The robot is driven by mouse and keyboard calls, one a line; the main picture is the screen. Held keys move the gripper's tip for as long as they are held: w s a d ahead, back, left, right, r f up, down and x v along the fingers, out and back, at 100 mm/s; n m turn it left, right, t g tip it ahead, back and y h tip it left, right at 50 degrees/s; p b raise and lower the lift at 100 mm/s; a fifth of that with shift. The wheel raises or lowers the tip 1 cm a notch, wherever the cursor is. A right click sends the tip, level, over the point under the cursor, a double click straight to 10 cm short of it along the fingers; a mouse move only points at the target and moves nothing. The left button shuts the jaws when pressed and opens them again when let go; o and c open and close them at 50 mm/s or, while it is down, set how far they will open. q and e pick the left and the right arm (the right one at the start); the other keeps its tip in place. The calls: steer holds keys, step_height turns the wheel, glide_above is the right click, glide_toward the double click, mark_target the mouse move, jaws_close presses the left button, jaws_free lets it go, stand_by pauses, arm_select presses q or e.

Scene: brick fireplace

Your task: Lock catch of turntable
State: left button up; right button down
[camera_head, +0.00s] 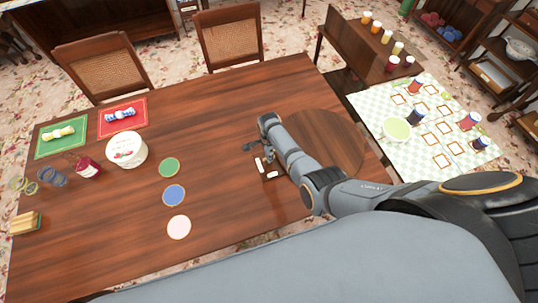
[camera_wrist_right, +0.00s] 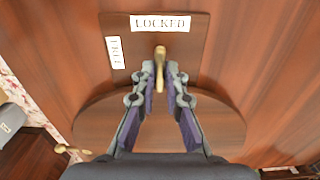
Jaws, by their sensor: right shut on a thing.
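The turntable (camera_head: 338,140) is a round wooden disc set at the right end of the wooden table, partly hidden by my right arm. It also shows in the right wrist view (camera_wrist_right: 95,122). A brass catch lever (camera_wrist_right: 160,52) stands by its edge on a wooden plate (camera_wrist_right: 195,55). The lever points toward the white label "LOCKED" (camera_wrist_right: 160,23). A second white label (camera_wrist_right: 115,52), turned sideways, lies to the left. My right gripper (camera_wrist_right: 162,72) is shut on the lever, its fingers on either side. In the head view my right gripper (camera_head: 254,146) is small. My left gripper is out of view.
A checkered side table (camera_head: 440,105) with cups stands right. Two chairs stand behind. The table's front middle is clear.

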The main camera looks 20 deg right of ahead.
steer(key=c, duration=1.4)
jaws_free()
steer(key=shift+r, duration=0.1)
step_height(320, 180, up, 12)
